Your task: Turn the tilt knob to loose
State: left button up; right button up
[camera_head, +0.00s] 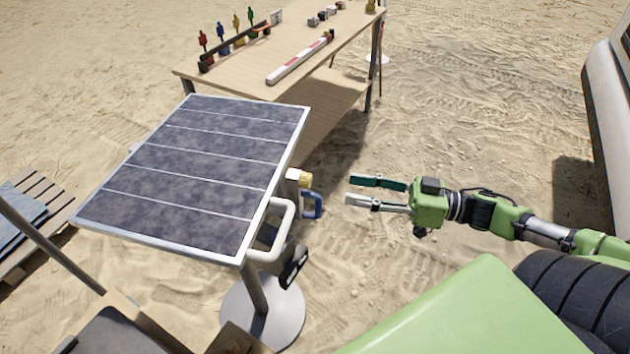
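A solar panel (195,165) with a silver frame stands tilted on a post with a round white base (235,300). On its right edge is a small yellow knob (305,180) on a pale mount. A blue handle (313,206) sits just below the knob, and a light grey looped handle (284,226) is nearer to me. I cannot read any mark for the knob's setting. My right gripper (352,189) is open and empty, to the right of the knob and apart from it, with its fingers pointing left toward it. My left gripper is not in view.
A wooden table (250,82) behind the panel holds a red-and-white bar (300,58) and several small coloured figures. A slatted pallet with blue cloth (18,218) is at the left. A white vehicle (610,120) is at the right. Sand between gripper and table is clear.

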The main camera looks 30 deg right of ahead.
aim_at(311, 181)
jog(key=x, duration=0.9)
jog(key=shift+w+a, duration=0.15)
jog(key=shift+w, duration=0.1)
jog(key=c, duration=1.1)
